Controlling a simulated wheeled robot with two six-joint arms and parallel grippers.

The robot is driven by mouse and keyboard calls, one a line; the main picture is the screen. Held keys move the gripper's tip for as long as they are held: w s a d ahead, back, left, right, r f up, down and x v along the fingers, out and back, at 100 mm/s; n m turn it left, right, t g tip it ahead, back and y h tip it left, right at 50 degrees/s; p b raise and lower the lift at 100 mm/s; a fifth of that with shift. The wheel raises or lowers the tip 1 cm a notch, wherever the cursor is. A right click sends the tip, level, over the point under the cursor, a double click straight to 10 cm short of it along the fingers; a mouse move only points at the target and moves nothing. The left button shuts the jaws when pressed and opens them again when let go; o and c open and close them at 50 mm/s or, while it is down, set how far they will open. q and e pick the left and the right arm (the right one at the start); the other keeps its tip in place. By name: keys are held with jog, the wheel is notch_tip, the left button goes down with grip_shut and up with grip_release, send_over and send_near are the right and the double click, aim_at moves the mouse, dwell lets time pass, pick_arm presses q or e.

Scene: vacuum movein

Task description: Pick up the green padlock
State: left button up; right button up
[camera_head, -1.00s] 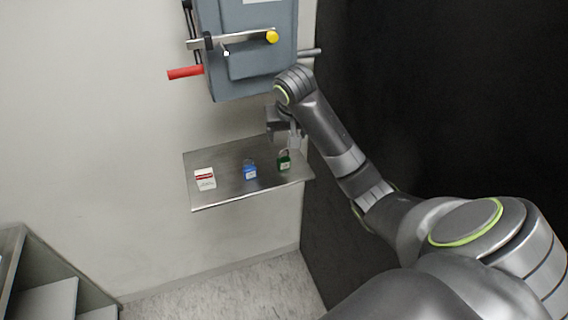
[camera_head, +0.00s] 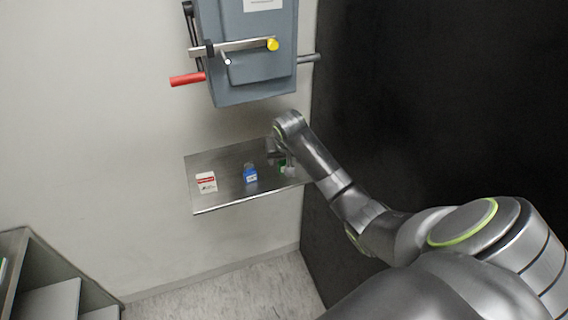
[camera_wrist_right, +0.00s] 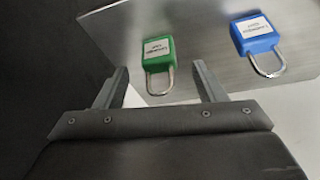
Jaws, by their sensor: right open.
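The green padlock (camera_wrist_right: 158,54) lies on the metal shelf (camera_wrist_right: 200,20) in the right wrist view, with its shackle pointing toward my right gripper (camera_wrist_right: 163,84). The gripper's two fingers are spread apart, and the shackle shows between them with nothing gripped. In the head view, my right gripper (camera_head: 279,158) is low over the right end of the shelf (camera_head: 222,200). It hides most of the green padlock (camera_head: 283,168), of which a small green patch shows. My left gripper is not in view.
A blue padlock (camera_head: 250,174) stands left of the green one, also visible in the right wrist view (camera_wrist_right: 256,36). A grey box (camera_head: 255,75) with red and yellow handles hangs above. A dark wall (camera_head: 440,90) is at right.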

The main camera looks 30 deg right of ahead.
aim_at(284, 162)
jog(key=shift+p+x, duration=0.35)
jog(key=shift+x, duration=1.3)
jog(key=c, duration=1.1)
jog(key=shift+r, duration=0.15)
notch_tip(284, 162, up, 9)
jog(key=b, duration=0.3)
jog(key=shift+r, duration=0.4)
